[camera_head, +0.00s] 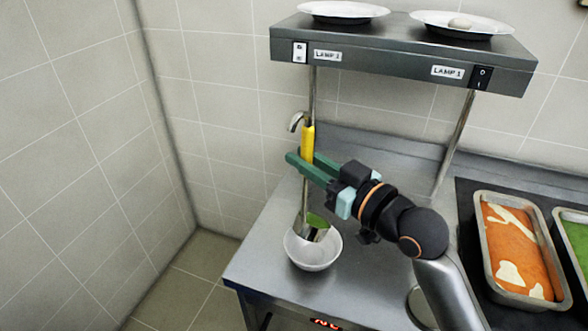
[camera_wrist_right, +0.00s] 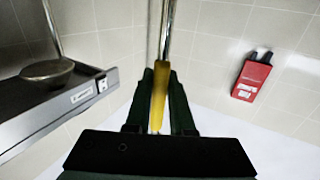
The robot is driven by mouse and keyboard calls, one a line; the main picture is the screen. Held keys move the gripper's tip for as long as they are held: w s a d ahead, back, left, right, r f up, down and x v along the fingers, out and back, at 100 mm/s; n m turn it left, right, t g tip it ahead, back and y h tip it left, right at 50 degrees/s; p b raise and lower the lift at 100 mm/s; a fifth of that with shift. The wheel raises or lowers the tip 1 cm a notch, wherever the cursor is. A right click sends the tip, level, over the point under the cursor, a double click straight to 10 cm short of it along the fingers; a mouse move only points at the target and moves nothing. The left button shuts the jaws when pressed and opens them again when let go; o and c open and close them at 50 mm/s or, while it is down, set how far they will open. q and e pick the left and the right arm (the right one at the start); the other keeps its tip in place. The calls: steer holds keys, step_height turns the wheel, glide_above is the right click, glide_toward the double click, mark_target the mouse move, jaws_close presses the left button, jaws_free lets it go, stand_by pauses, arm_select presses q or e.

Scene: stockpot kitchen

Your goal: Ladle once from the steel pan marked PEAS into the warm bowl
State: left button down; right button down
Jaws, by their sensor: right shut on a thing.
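My right gripper (camera_head: 303,163) is shut on the yellow handle of a ladle (camera_head: 308,140), which hangs with its hook up and its steel shaft down. The handle also shows between the fingers in the right wrist view (camera_wrist_right: 159,92). The ladle's lower end is over or inside a white bowl (camera_head: 313,258) on the steel counter, and something green shows there. I cannot tell whether the ladle touches the bowl. A steel pan with green contents (camera_head: 577,243) is cut off at the right edge; no PEAS mark is readable. My left gripper is not in view.
A steel pan of orange food (camera_head: 518,250) stands left of the green one. A lamp shelf (camera_head: 400,48) marked LAMP 1 carries two plates above the counter (camera_head: 262,265). A red box (camera_wrist_right: 251,78) is on the wall. The counter's left edge is near the bowl.

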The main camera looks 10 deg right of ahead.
steer(key=w+d+f+m+b, duration=0.3)
steer(key=w+d+f+m, duration=0.2)
steer(key=d+m, duration=0.3)
steer(key=w+d+f+m+b, duration=0.2)
steer(key=w+d+f+m, duration=0.4)
steer(key=d, duration=0.6)
steer(key=shift+w+d+f+m+b, duration=0.15)
steer(key=shift+f+m+b, duration=0.35)
steer(key=shift+m, duration=0.8)
steer(key=shift+f, duration=0.1)
stand_by(1.2)
steer(key=shift+w+d+f+m, duration=0.15)
steer(key=shift+d+f+m, duration=0.15)
steer(key=shift+f+m, duration=1)
steer(key=shift+w+d+f+m, duration=0.25)
steer(key=shift+f+m, duration=0.4)
steer(key=shift+f, duration=1.25)
steer(key=shift+w+d+f+m, duration=0.1)
steer(key=shift+d+f+m, duration=0.25)
steer(key=shift+f+m, duration=0.95)
steer(key=shift+f+n, duration=0.3)
steer(key=shift+n, duration=0.05)
steer(key=shift+r, duration=0.1)
